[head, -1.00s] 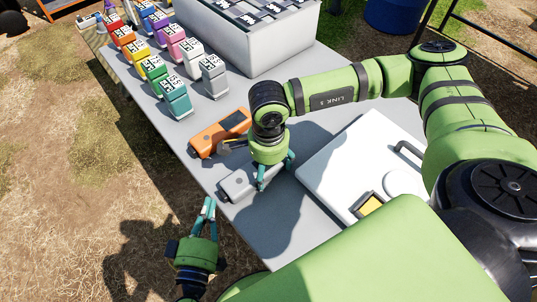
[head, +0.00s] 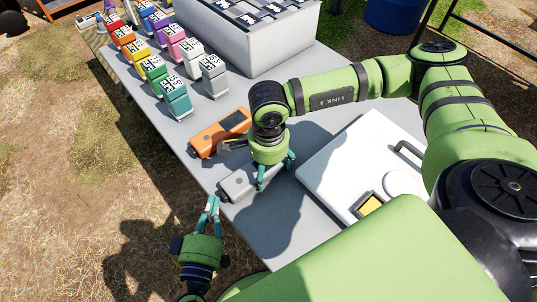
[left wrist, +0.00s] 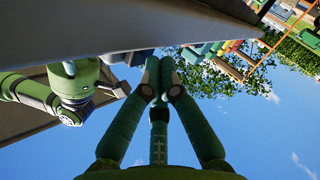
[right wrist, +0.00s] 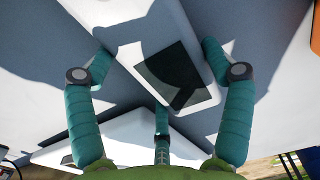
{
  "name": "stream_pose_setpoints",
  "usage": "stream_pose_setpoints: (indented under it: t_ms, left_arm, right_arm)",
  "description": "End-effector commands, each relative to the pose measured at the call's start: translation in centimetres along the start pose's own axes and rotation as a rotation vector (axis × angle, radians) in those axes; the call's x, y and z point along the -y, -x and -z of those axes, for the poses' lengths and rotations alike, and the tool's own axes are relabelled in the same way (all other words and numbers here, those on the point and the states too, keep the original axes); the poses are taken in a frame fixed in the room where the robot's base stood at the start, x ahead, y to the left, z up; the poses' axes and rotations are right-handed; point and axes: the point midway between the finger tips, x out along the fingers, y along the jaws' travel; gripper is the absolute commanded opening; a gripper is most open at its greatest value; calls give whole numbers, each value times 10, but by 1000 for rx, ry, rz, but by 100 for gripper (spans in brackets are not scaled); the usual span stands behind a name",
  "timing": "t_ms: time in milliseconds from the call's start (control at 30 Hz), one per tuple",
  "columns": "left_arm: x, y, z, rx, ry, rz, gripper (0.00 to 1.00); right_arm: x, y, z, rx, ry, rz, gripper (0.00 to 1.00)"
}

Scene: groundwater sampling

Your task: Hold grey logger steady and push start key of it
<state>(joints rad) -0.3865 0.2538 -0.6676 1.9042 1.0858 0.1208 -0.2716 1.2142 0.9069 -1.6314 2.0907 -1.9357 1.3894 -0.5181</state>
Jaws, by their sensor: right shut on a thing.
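The grey logger (head: 237,185) lies near the front edge of the table. My right gripper (head: 273,173) is over it from above and shut on its body. In the right wrist view the logger's pale body and dark screen (right wrist: 172,72) show between the fingers of my right gripper (right wrist: 157,55). My left gripper (head: 213,200) is shut and empty, its fingertips just off the logger's near end at the table's edge. In the left wrist view the fingers of my left gripper (left wrist: 161,62) are together. I cannot make out the start key's marking.
An orange logger (head: 222,132) lies just behind the grey one. Several coloured bottles (head: 175,97) stand in rows at the back left, beside a grey bin (head: 255,45). A white case (head: 345,165) lies to the right. Open ground is left of the table.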

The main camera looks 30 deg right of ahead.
Motion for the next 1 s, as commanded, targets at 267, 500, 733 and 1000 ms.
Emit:
stream_pose_setpoints:
  t_ms: [267,500,733,1000]
  left_arm:
    - [-2,-2,-2,-1,0,0,0]
    - [-3,-4,-3,0,0,0,0]
    - [-2,-3,-2,1,-1,0,0]
    - [4,6,4,1,-2,0,0]
  right_arm:
    - [-1,-1,0,-1,-1,-2,46]
    - [0,-1,0,-1,-1,-2,46]
    - [0,-1,0,-1,0,-2,46]
    - [0,-1,0,-1,0,-2,46]
